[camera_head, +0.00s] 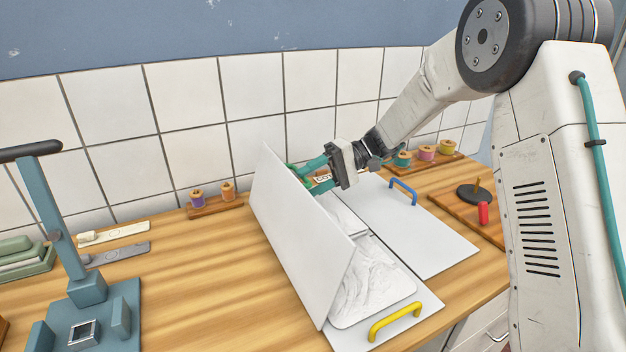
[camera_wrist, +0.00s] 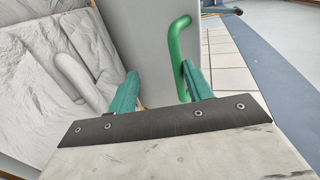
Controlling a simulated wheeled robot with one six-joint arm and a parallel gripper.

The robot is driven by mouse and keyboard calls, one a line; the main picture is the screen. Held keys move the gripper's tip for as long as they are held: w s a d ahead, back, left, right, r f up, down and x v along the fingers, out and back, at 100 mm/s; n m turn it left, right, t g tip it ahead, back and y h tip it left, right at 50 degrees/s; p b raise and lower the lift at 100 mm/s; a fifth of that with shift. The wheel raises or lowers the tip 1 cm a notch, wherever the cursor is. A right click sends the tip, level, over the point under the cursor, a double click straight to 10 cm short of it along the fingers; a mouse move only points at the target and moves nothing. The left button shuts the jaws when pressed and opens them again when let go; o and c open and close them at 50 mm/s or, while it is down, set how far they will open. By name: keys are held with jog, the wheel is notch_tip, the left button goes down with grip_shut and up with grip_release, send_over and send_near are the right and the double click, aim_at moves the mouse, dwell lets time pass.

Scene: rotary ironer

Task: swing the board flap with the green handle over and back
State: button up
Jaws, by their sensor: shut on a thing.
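The white board flap (camera_head: 295,230) stands steeply tilted on the wooden worktop in the head view, its broad face toward the camera. Its green handle (camera_head: 293,171) is mostly hidden behind the flap and my gripper. My gripper (camera_head: 308,172) is at the far upper side of the flap, its teal fingers shut on the handle. In the wrist view, the green handle (camera_wrist: 177,45) rises from between the fingers, close against the right one of my gripper (camera_wrist: 160,75). The flap (camera_wrist: 143,35) shows as a grey panel behind it.
Crumpled white cloth (camera_head: 375,285) lies beside the flap, near a yellow handle (camera_head: 395,321). A flat white panel with a blue handle (camera_head: 404,191) lies to the right. A teal stand (camera_head: 85,290) is at the left. Thread spools (camera_head: 427,153) stand along the tiled wall.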

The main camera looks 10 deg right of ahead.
jog(key=shift+d+f, duration=0.2)
jog(key=shift+d, duration=0.05)
jog(key=v, duration=0.8)
jog(key=shift+r, duration=0.15)
jog(key=shift+a, duration=0.1)
